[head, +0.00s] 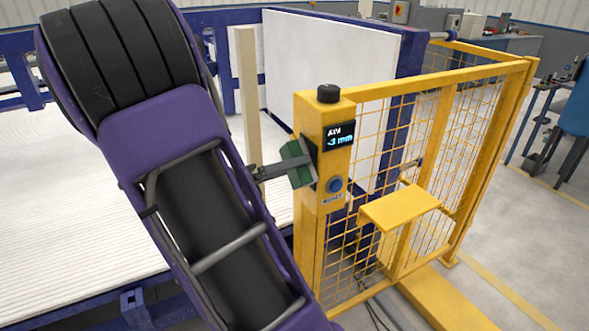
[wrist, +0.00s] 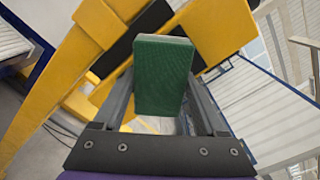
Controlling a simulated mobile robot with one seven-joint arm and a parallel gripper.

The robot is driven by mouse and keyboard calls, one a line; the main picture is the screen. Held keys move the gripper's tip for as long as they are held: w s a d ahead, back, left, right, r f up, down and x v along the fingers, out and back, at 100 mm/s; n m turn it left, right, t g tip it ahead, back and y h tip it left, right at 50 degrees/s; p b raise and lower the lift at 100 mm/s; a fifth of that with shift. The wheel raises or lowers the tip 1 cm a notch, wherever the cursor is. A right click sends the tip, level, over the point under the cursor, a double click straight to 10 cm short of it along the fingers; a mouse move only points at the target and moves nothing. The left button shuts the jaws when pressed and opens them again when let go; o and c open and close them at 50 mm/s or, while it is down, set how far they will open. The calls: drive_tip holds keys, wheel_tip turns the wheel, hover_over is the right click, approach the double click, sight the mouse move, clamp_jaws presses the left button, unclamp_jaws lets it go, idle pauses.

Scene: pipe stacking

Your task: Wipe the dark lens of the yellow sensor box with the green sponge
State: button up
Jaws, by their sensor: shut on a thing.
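The green sponge (head: 297,164) is in my gripper (head: 280,168), at the left face of the yellow sensor box (head: 324,208). In the wrist view the sponge (wrist: 164,75) stands between my two fingers (wrist: 163,92), which are shut on it. The dark lens (head: 309,152) shows as a dark strip just behind the sponge. In the wrist view the dark lens (wrist: 120,54) shows on both sides of the sponge, and its middle is hidden. The sponge is touching the lens or very close to it; I cannot tell which.
The box has a small display (head: 340,136) reading -3 mm, a blue button (head: 334,185) and a black knob (head: 328,93) on top. A yellow mesh fence (head: 440,130) with a small yellow shelf (head: 399,207) stands to the right. A white ribbed bed (head: 60,245) lies left.

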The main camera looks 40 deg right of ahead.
sight(282, 153)
drive_tip(key=shift+w+d, duration=0.25)
drive_tip(key=shift+w, duration=0.55)
drive_tip(key=shift+w+d, duration=0.25)
drive_tip(key=shift+w, duration=0.55)
drive_tip(key=shift+r, duration=0.8)
drive_tip(key=shift+s+a, duration=0.3)
drive_tip(key=shift+s, duration=0.85)
drive_tip(key=shift+s+a, duration=0.3)
drive_tip(key=shift+s, duration=0.9)
drive_tip(key=shift+s+a, duration=0.3)
drive_tip(key=shift+s, duration=0.85)
drive_tip(key=v, duration=0.6)
drive_tip(key=shift+a, duration=0.15)
drive_tip(key=v, duration=0.2)
drive_tip(key=shift+w+a, duration=0.1)
drive_tip(key=shift+a, duration=0.25)
